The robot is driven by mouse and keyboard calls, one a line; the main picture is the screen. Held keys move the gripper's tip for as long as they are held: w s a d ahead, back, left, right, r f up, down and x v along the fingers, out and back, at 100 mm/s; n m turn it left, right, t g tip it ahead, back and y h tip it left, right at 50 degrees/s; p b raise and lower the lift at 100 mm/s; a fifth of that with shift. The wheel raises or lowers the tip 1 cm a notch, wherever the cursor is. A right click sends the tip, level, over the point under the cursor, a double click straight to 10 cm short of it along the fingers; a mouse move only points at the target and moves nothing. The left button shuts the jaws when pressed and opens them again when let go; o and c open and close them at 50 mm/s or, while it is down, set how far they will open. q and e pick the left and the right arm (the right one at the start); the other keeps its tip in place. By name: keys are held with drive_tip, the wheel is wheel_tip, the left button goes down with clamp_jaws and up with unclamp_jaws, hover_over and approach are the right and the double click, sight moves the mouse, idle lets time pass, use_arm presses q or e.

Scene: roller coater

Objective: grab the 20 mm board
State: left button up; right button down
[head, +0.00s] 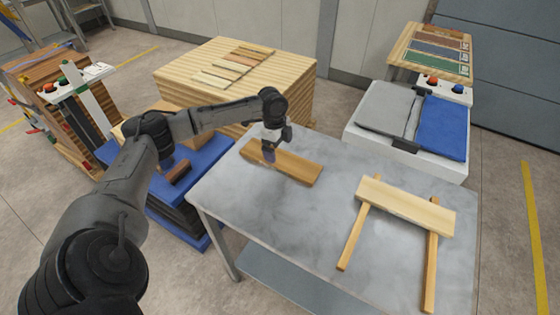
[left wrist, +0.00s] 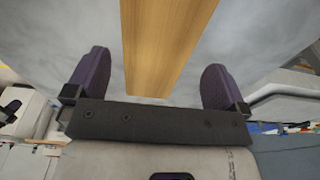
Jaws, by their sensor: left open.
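A brown wooden board (head: 296,168) lies flat on the grey table, near its far left edge. My left gripper (head: 269,154) is over the left part of this board, pointing down. In the left wrist view the gripper (left wrist: 155,80) is open, with one purple finger on each side of the board (left wrist: 165,40) and a gap to each. I cannot tell how high the fingertips are above the tabletop. A paler board (head: 405,207) rests across two wooden sticks on the right of the table. No thickness marking is readable on either board. My right gripper is not in view.
The grey table (head: 265,212) is bare at its middle and front left. A white tray with grey and blue cloths (head: 441,127) stands behind its right side. A pale wood stack (head: 180,80) with several thin strips stands behind. A blue-topped stand (head: 213,155) is at the left.

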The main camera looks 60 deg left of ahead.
sight(280, 158)
use_arm(q)
drive_tip(key=f, duration=0.3)
drive_tip(key=f+b, duration=0.1)
drive_tip(key=shift+d+f, duration=0.25)
drive_tip(key=shift+f, duration=0.05)
drive_tip(key=c, duration=0.8)
drive_tip(key=shift+r, duration=0.1)
